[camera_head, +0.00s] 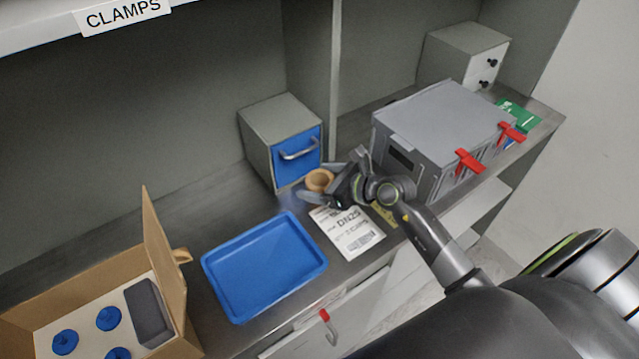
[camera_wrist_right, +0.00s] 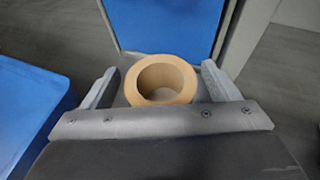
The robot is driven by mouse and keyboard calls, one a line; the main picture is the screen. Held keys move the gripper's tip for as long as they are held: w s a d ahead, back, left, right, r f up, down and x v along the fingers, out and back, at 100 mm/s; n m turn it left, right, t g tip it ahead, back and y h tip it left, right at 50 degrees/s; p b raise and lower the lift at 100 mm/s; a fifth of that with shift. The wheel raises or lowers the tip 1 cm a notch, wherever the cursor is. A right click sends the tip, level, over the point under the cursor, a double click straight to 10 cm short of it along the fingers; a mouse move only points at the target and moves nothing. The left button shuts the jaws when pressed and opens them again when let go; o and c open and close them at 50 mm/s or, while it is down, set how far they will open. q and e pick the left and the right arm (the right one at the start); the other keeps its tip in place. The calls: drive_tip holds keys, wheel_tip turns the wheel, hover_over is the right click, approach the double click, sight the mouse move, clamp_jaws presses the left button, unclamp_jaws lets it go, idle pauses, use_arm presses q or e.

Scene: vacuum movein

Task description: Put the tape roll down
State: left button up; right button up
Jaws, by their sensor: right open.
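The tape roll (camera_head: 319,180) is a tan ring on the grey bench, in front of the small cabinet with the blue front. In the right wrist view the tape roll (camera_wrist_right: 161,80) lies between the two fingers, its hole facing up, with a gap on each side. My right gripper (camera_head: 330,184) is open around it; the gripper also shows in the wrist view (camera_wrist_right: 158,85). In the head view the gripper hides part of the roll. My left gripper is not in view.
A blue tray (camera_head: 210,268) lies left of the roll, and an open cardboard box (camera_head: 160,255) stands further left. The blue-fronted cabinet (camera_head: 264,161) is close behind. A printed label sheet (camera_head: 347,232) lies in front. A grey case (camera_head: 440,115) with red latches stands to the right.

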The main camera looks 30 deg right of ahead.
drive_tip(key=shift+c, duration=0.4)
drive_tip(key=c, duration=1)
drive_tip(key=shift+c, duration=0.2)
drive_tip(key=shift+r, duration=0.15)
